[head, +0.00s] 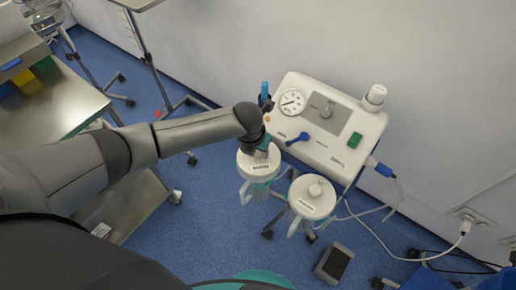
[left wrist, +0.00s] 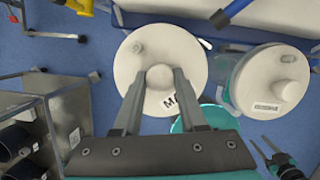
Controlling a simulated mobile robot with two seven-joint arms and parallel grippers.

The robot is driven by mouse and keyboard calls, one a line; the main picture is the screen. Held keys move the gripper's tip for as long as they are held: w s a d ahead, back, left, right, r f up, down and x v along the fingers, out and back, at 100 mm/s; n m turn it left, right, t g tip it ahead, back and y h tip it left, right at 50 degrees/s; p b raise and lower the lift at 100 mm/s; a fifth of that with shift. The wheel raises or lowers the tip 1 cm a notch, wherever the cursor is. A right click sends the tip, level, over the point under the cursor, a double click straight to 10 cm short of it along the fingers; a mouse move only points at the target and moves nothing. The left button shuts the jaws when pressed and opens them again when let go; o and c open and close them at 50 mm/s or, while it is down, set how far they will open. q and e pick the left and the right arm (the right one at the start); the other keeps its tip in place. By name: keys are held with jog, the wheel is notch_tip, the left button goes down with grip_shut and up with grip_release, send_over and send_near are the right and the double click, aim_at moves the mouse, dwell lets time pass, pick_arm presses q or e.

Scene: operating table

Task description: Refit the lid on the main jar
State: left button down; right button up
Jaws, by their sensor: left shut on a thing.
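The main jar's lid (left wrist: 138,68) is a round white disc with a centre knob and a smaller stub. A label starting "MA" shows in the left wrist view, partly covered by a finger. My left gripper (left wrist: 157,78) is shut on the knob. In the head view the lid (head: 256,170) is at the left of two jars, with my left gripper (head: 265,146) above it from behind. A clear jar body (head: 258,190) shows below the lid. I cannot tell whether the lid touches the jar's rim.
A second jar's white lid (head: 312,197) is close on the right. The suction unit (head: 328,122), with gauge and knobs, stands behind. Tubes hang around the jars. A pedal (head: 334,263) lies on the blue floor. A steel table (head: 62,105) stands at the left.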

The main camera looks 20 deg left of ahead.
pick_arm(q)
jog(key=shift+f+b, duration=0.9)
jog(key=shift+f, duration=0.2)
jog(key=shift+c, duration=1.9)
grip_release()
jog(key=p+v, duration=0.5)
jog(key=v, duration=1)
jog(key=shift+r, duration=0.15)
jog(key=shift+d, duration=0.1)
